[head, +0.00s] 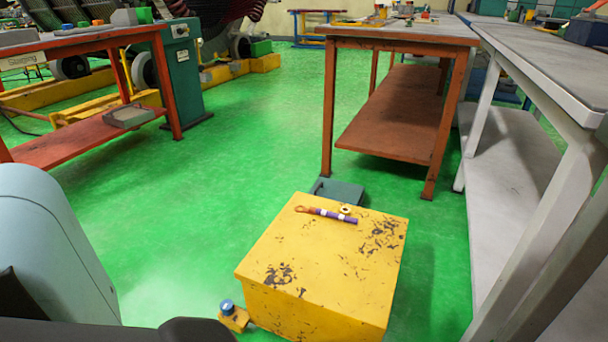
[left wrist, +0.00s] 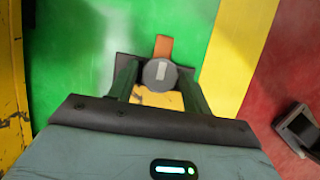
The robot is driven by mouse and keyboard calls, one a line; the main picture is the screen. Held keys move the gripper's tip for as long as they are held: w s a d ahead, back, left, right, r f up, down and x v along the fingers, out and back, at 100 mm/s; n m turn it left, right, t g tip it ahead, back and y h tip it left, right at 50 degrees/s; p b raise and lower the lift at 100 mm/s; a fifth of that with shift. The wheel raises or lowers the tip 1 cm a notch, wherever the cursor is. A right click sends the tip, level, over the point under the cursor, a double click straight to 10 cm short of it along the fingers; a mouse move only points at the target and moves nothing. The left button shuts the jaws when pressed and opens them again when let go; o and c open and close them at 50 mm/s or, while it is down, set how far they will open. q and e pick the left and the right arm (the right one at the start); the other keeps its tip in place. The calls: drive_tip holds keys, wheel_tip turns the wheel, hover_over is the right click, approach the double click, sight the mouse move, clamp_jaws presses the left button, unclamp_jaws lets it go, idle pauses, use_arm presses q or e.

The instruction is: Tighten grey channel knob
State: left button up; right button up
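A round grey knob (left wrist: 160,73) with a pale bar across its face shows in the left wrist view. The two dark fingers of my left gripper (left wrist: 159,78) stand on either side of it and are apart. The knob almost fills the gap between them. I cannot tell whether the fingers press on it. A yellow surface and an orange-brown tab show just beyond and below the knob. In the head view I cannot make out the grey knob or my left gripper. My right gripper is in neither view.
In the head view a worn yellow box (head: 320,265) stands on the green floor, with a purple-handled tool (head: 330,214) on top. A small yellow box with a blue knob (head: 230,312) is beside it. Orange and grey benches stand right; green floor left of the box is clear.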

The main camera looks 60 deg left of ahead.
use_arm(q)
drive_tip(key=c, duration=0.6)
drive_tip(key=shift+c, duration=0.2)
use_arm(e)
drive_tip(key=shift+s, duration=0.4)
